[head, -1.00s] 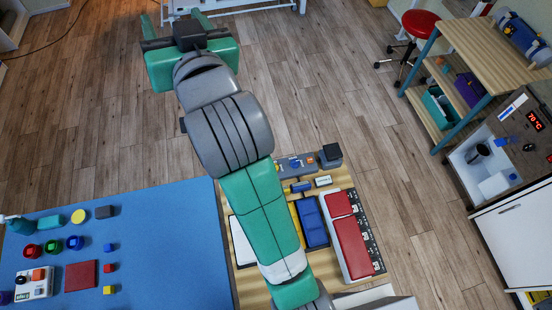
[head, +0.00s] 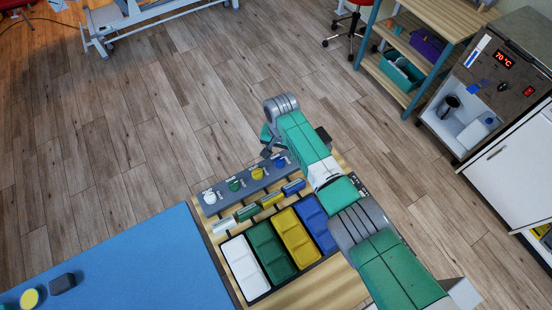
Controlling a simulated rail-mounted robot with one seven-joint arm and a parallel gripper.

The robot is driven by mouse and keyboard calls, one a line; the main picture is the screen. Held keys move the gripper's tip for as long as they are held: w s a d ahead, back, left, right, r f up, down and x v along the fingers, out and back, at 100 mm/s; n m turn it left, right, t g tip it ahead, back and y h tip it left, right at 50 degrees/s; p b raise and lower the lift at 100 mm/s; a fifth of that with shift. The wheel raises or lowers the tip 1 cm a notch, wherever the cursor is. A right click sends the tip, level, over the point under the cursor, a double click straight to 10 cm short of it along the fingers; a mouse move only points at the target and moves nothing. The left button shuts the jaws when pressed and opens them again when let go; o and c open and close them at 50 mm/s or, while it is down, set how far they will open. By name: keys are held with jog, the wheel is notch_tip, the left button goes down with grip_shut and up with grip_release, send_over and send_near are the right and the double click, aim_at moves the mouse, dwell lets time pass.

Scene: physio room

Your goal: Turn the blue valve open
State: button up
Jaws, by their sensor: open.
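A grey manifold (head: 246,184) with a row of coloured valve knobs runs along the far edge of the wooden bench. Its blue valve (head: 280,162) is right of the yellow one and close to my arm. I cannot tell how far it is turned. My gripper (head: 266,150) hangs just beyond and left of the blue valve, pointing down. It is open, but its fingers are largely hidden behind my wrist. I cannot tell if it touches anything.
In front of the manifold lie coloured blocks (head: 271,199) and white, green, yellow and blue panels (head: 269,246). My arm covers the right part of the bench. A blue table (head: 150,260) stands left. The floor beyond is clear.

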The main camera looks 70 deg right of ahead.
aim_at(280, 160)
notch_tip(280, 160, down, 6)
jog(key=shift+r+b, duration=0.15)
jog(key=shift+b, duration=0.7)
jog(key=c, duration=1)
jog(key=shift+o, duration=0.2)
